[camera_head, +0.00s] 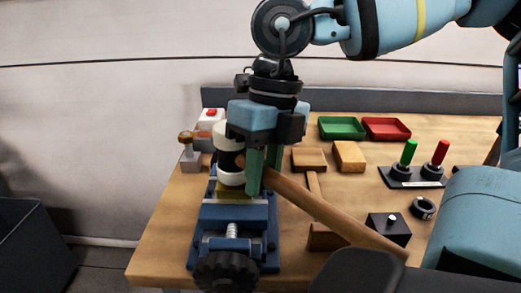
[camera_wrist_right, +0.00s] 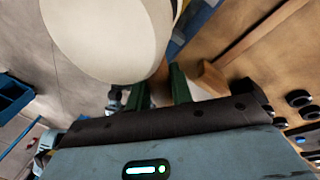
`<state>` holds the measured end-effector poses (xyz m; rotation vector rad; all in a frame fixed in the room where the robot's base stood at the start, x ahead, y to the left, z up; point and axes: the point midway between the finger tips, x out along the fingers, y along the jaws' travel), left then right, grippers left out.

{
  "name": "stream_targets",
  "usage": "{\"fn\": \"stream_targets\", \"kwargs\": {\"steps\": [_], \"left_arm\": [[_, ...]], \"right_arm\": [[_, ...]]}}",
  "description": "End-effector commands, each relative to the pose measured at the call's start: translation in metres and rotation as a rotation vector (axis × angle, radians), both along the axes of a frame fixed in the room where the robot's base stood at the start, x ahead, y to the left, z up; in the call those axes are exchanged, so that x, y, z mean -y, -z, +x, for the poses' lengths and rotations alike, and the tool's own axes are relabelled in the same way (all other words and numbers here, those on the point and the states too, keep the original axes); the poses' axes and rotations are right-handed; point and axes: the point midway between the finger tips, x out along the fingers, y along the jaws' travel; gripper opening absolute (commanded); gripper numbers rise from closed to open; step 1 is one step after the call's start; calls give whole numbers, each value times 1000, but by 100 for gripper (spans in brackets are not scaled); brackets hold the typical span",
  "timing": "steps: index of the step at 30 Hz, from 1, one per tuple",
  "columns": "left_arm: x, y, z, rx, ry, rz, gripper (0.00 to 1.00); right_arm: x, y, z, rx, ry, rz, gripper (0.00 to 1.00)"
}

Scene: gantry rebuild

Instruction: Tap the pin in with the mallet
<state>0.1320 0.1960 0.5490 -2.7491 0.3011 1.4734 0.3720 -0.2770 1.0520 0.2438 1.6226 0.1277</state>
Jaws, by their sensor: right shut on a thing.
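My right gripper (camera_head: 264,172) comes down from above with green fingers shut on the wooden handle (camera_head: 335,217) of the mallet, close to its head. The mallet head (camera_head: 231,172) is white with a black band and stands over an olive-yellow block (camera_head: 230,190) in the blue vise (camera_head: 235,213). I cannot tell if the head touches the block. In the right wrist view, the cream mallet head (camera_wrist_right: 110,35) fills the top left, ahead of the fingers (camera_wrist_right: 160,90). No pin can be made out under the head. My left gripper is not in view.
A brass-topped post (camera_head: 187,152) stands left of the vise. A wooden T-shaped tool (camera_head: 313,186), wooden block (camera_head: 349,156), green tray (camera_head: 341,128), red tray (camera_head: 386,129) and stand with green and red handles (camera_head: 412,177) lie to the right. A dark bin (camera_head: 35,250) is at lower left.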

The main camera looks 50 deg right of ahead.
Motion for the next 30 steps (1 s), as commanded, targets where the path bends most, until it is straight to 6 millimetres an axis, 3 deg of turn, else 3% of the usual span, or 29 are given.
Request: {"fn": "stream_targets", "kwargs": {"steps": [5,12,16,30], "left_arm": [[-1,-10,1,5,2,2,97],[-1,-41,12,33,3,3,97],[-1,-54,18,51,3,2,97],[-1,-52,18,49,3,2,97]], "right_arm": [[0,-15,-1,1,0,-2,0],[0,-67,-1,7,1,-1,0],[0,-86,-1,5,0,-2,0],[0,-86,0,-1,0,0,0]]}}
